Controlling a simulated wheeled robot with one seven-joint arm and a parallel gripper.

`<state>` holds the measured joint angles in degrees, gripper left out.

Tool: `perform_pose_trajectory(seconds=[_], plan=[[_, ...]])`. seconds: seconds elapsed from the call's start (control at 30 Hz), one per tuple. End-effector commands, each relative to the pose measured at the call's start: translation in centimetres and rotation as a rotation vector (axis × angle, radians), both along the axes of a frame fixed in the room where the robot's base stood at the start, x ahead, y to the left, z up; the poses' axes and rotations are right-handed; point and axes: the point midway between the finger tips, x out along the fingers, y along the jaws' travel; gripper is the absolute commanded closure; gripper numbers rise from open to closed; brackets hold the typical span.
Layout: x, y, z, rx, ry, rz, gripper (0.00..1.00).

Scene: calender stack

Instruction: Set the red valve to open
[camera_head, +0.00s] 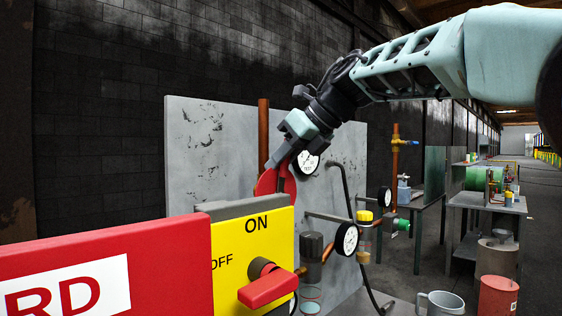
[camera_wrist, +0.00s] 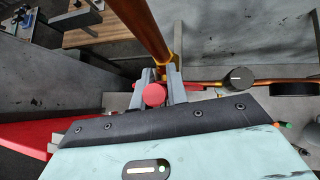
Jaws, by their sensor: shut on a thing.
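The red valve (camera_head: 266,184) shows in the head view as a red rounded handle beside a vertical copper pipe (camera_head: 263,125), partly hidden by my gripper and the panel in front. My gripper (camera_head: 281,163) reaches down to it from the upper right. In the wrist view, the fingers (camera_wrist: 160,80) are closed about the red handle (camera_wrist: 153,95), close to a brass fitting (camera_wrist: 173,65) on the copper pipe (camera_wrist: 140,28). The handle's full shape and its setting are hidden.
A yellow panel (camera_head: 275,250) marked ON and OFF, with a red lever (camera_head: 268,291), stands in front. A red sign (camera_head: 150,240) is to its left. Gauges (camera_head: 346,239) and pipes lie to the right. A grey backboard (camera_head: 210,130) stands behind.

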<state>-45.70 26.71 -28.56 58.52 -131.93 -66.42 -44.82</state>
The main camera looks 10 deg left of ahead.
Motion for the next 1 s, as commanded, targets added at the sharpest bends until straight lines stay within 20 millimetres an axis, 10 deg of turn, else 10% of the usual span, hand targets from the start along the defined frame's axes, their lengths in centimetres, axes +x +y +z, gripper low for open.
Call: perform_pose_trajectory(seconds=[0.13,0.57,1.0], plan=[[0.0,0.0,-0.1,-0.001,0.002,0.0,0.63],[-0.2,-0.7,0.7,0.002,-0.001,0.0,0.63],[-2.7,-7.3,7.2,0.002,-0.003,-0.002,0.63]])
